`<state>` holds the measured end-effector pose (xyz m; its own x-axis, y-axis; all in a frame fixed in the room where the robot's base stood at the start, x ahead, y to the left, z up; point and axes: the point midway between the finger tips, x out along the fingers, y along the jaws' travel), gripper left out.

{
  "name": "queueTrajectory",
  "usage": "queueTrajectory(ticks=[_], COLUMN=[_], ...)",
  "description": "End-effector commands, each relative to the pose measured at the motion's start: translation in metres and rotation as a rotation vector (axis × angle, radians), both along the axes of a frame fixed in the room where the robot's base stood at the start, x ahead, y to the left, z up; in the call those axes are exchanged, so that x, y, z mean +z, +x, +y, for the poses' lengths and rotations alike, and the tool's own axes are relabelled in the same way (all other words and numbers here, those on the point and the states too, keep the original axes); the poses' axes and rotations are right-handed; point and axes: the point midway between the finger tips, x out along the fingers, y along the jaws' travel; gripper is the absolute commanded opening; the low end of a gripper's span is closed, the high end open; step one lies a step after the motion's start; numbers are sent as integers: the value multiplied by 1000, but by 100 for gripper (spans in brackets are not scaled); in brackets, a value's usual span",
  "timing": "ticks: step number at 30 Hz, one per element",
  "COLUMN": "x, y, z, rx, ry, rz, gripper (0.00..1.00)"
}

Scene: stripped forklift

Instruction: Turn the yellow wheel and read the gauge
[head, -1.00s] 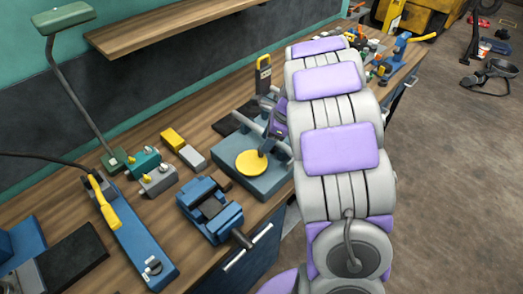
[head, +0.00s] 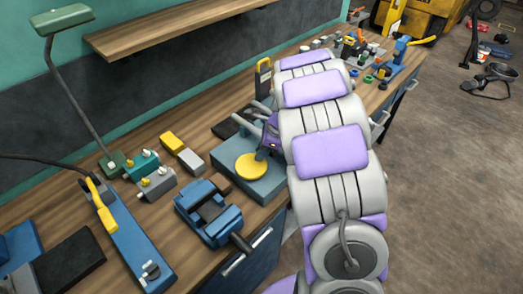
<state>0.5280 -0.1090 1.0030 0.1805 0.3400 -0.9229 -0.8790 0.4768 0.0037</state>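A round yellow disc (head: 251,166), which looks like the yellow wheel, sits at the front left of a blue-grey block (head: 272,184) on the workbench. My gripper (head: 250,113) is just behind the disc, above the block. Its two grey fingers are spread apart and point to the upper left, with nothing seen between them. It looks apart from the disc. My arm hides the right side of the block. A yellow upright device with a dark face (head: 264,78) stands behind the gripper. It may be the gauge; no reading can be made out.
On the wooden workbench (head: 140,228) are a blue vise (head: 210,212), a blue tool with a yellow lever (head: 135,235), small switch boxes (head: 157,184) and a green lamp (head: 62,18). A shelf (head: 165,25) hangs above. Floor at right (head: 450,180) is mostly clear.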

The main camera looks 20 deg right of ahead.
Motion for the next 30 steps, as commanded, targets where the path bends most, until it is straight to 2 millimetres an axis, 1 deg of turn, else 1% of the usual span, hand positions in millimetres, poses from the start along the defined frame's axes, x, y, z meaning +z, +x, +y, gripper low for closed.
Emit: queueTrajectory(ticks=[1, 6, 14, 19, 23, 30], x=[0, 0, 1, 2, 4, 5], y=[1, 1, 1, 4, 7, 14], z=[0, 0, 0, 2, 4, 9], rx=[-2, -1, 15, 73, 156, 368], ry=[-3, -1, 1, 2, 2, 3], rz=[-3, -2, -1, 1, 1, 0], gripper=[15, 0, 0, 0, 0, 0])
